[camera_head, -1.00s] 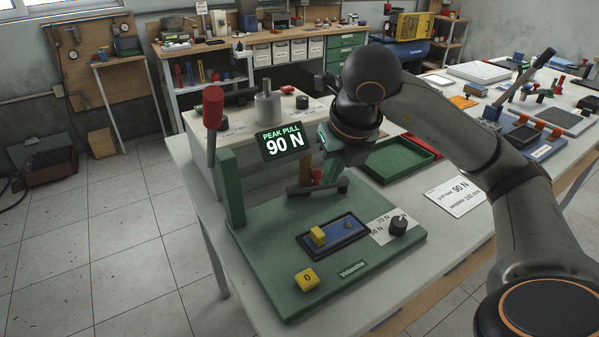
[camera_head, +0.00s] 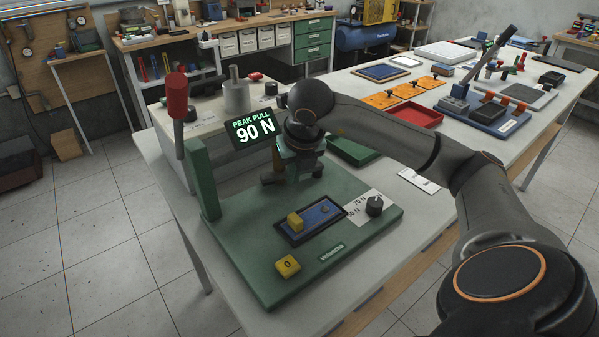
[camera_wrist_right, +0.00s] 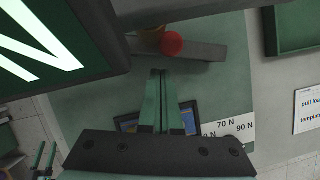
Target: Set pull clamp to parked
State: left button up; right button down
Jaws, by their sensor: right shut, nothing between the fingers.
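The green test stand (camera_head: 235,245) carries a display (camera_head: 254,129) reading "PEAK PULL 90 N" and an upright red-handled lever (camera_head: 177,95) at its left. In the right wrist view a dark bar (camera_wrist_right: 190,52) with a round red knob (camera_wrist_right: 172,43) lies just beyond my fingertips; this may be the pull clamp. In the head view my gripper mostly hides it. My right gripper (camera_head: 297,175) is shut and empty above the stand. Its closed green fingers show in the wrist view (camera_wrist_right: 160,75). Contact with the bar cannot be told. My left gripper is out of view.
On the stand are a blue-faced tray (camera_head: 325,212) with a yellow block (camera_head: 295,222), a yellow "0" button (camera_head: 287,265) and a dark dial (camera_head: 374,205) marked in N. The display is close beside my right gripper. A green tray (camera_head: 352,151) lies behind my arm.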

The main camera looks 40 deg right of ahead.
jog(key=shift+w+d, duration=0.2)
jog(key=shift+w, duration=0.35)
jog(key=shift+w+d, duration=0.15)
jog(key=shift+w, duration=0.4)
jog(key=shift+s, duration=0.2)
